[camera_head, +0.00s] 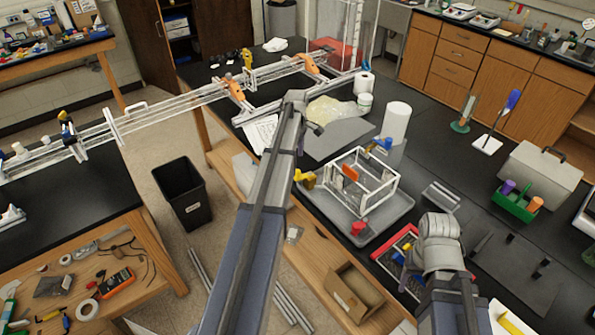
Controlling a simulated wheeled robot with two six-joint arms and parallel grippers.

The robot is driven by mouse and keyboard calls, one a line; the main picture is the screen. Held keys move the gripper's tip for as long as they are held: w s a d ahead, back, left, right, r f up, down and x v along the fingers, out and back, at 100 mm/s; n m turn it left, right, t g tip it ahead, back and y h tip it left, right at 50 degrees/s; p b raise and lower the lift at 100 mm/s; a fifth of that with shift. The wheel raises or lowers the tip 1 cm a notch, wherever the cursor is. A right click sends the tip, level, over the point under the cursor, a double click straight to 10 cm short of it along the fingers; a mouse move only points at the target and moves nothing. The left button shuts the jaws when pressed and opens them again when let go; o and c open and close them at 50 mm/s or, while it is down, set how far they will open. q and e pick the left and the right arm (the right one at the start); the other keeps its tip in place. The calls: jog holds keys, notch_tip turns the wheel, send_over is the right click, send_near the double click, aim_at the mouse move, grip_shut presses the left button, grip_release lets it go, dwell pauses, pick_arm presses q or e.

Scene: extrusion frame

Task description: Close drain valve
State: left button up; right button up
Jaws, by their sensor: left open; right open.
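A white-edged rectangular frame (388,191) stands on a grey tray (400,219) on the black bench, with an orange part inside it. Small fittings sit around it: a yellow one (305,180) at its left, a blue one (383,144) at its back right and a red one (358,228) at the tray's front. I cannot tell which is the drain valve. My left gripper (316,128) is open, above the bench behind and left of the frame, apart from the fittings. My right gripper (418,256) is open to the right of the tray, its fingers mostly hidden by the wrist.
A red-rimmed tray (382,254) of small parts lies close to my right gripper. A white roll (396,121) stands behind the frame. A green caddy (514,205) and a grey toolbox (540,174) stand at right. A long clear rail (180,103) spans to the left table.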

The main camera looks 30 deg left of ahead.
aim_at(297, 171)
pick_arm(q)
jog(key=shift+f+b, duration=3.3)
jog(key=shift+f, duration=0.3)
grip_shut()
